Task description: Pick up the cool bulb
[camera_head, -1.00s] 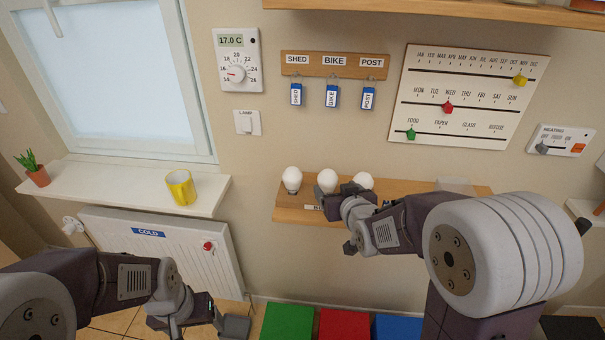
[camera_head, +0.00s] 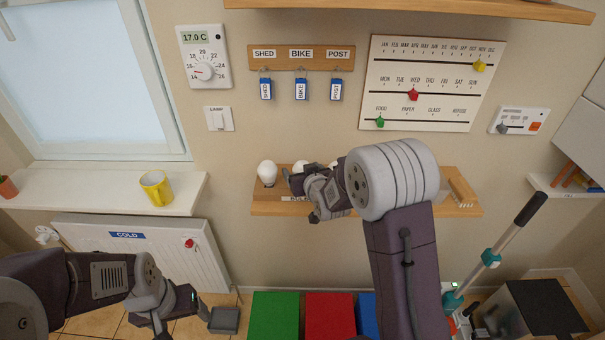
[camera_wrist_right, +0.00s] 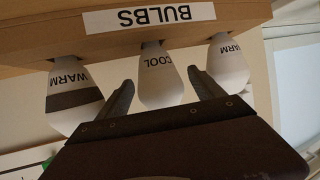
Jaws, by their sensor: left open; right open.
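Three white bulbs stand on a wooden shelf (camera_head: 262,207). In the right wrist view, the cool bulb (camera_wrist_right: 160,82) is the middle one, labelled COOL. A plain warm bulb (camera_wrist_right: 228,66) and a dark-banded warm bulb (camera_wrist_right: 72,92) flank it. In the head view, the plain warm bulb (camera_head: 267,172) is leftmost and the cool bulb (camera_head: 300,165) is partly hidden by my right arm. My right gripper (camera_wrist_right: 158,95) is open, with one finger on each side of the cool bulb and visible gaps. My left gripper (camera_head: 205,314) is open and empty, low at the left.
A radiator (camera_head: 143,255) and a sill with a yellow mug (camera_head: 156,187) are at the left. Green (camera_head: 275,315) and red (camera_head: 330,315) boxes stand below. Key hooks (camera_head: 301,57) and a calendar board (camera_head: 430,85) hang above.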

